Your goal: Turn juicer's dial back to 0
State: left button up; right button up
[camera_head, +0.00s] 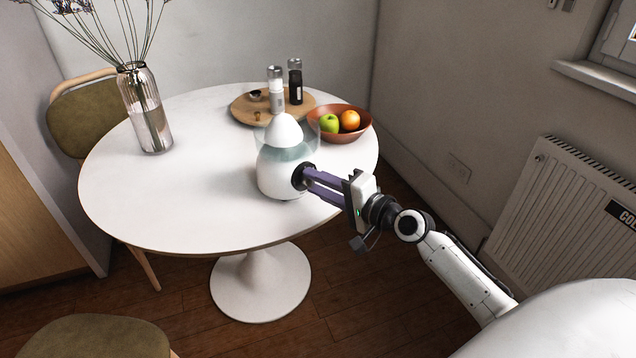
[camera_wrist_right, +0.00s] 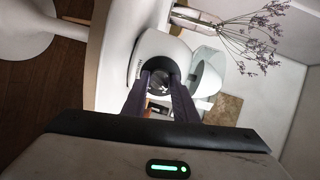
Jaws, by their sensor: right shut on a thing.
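The white juicer (camera_head: 278,172) with a clear top and white cone stands upright on the round white table (camera_head: 190,205), near its right side. Its dark round dial (camera_head: 300,177) faces my right arm. My right gripper (camera_head: 308,179) reaches in from the right, its purple fingers shut on the dial. In the right wrist view the juicer (camera_wrist_right: 150,48) appears sideways, and the two fingertips (camera_wrist_right: 160,80) sit on either side of the dial. The dial's marks are too small to read. My left gripper is not in view.
A terracotta bowl (camera_head: 362,133) with a green apple and an orange stands behind the juicer. A round wooden board (camera_head: 243,110) holds two grinders. A glass vase (camera_head: 146,110) stands at the left. The table's front left is clear. A radiator (camera_head: 570,205) is at the right.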

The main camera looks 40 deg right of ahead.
jog(key=n+p, duration=0.1)
jog(key=n, duration=0.3)
jog(key=shift+a+r+n+h, duration=0.1)
jog(key=shift+n+h, duration=0.2)
jog(key=shift+h, duration=0.1)
dwell(0.5)
jog(key=o, duration=1)
jog(key=v, duration=1)
jog(key=shift+s+p, duration=0.15)
jog(key=shift+p, duration=0.15)
